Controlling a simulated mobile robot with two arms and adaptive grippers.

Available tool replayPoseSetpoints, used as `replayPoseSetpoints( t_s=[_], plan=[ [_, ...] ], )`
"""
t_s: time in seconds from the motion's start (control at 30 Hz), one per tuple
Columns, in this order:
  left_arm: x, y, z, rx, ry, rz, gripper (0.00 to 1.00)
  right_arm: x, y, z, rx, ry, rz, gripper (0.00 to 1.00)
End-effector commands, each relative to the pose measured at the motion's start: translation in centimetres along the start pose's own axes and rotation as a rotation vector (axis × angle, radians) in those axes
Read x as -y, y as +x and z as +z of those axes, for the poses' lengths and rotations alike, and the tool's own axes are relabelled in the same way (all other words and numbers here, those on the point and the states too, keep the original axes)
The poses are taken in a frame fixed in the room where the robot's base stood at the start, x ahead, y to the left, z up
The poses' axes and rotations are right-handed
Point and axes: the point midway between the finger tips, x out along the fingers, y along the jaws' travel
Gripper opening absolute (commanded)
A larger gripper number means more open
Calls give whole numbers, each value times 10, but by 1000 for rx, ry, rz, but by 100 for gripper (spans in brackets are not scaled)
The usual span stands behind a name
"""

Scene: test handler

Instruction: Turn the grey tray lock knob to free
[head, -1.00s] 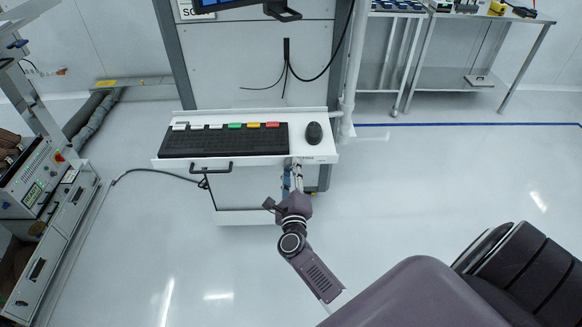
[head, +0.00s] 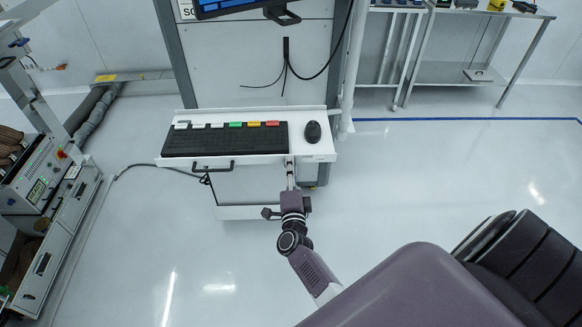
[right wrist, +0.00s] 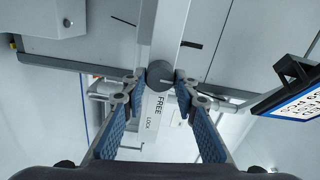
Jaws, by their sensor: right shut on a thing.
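The grey lock knob (right wrist: 160,75) is a small round knob on the front of the white keyboard tray (head: 310,149). A short pale mark shows on its face. In the head view my right gripper (head: 291,168) reaches the tray's front edge right of the handle and hides the knob. My left gripper is not in view.
A black keyboard (head: 225,141) with coloured blocks behind it and a black mouse (head: 313,132) lie on the tray. A black handle (head: 213,165) is on its front. A monitor (head: 240,6) is above. The floor on the right is clear.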

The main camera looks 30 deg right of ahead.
Motion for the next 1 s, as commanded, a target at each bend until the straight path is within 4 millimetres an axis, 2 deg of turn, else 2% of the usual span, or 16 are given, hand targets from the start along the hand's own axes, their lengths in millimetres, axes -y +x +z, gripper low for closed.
replayPoseSetpoints(
  t_s=[0.6,0.63,0.7,0.8,1.0],
  plan=[
    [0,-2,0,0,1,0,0,-2,-1,1,2,-42,3,3],
    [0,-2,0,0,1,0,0,-2,-1,1,2,-42,3,29],
    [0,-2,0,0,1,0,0,-2,-1,1,2,-42,3,37],
    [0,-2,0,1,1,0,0,-1,-1,1,2,-41,2,45],
    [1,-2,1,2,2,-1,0,0,0,0,1,-40,1,45]
  ],
)
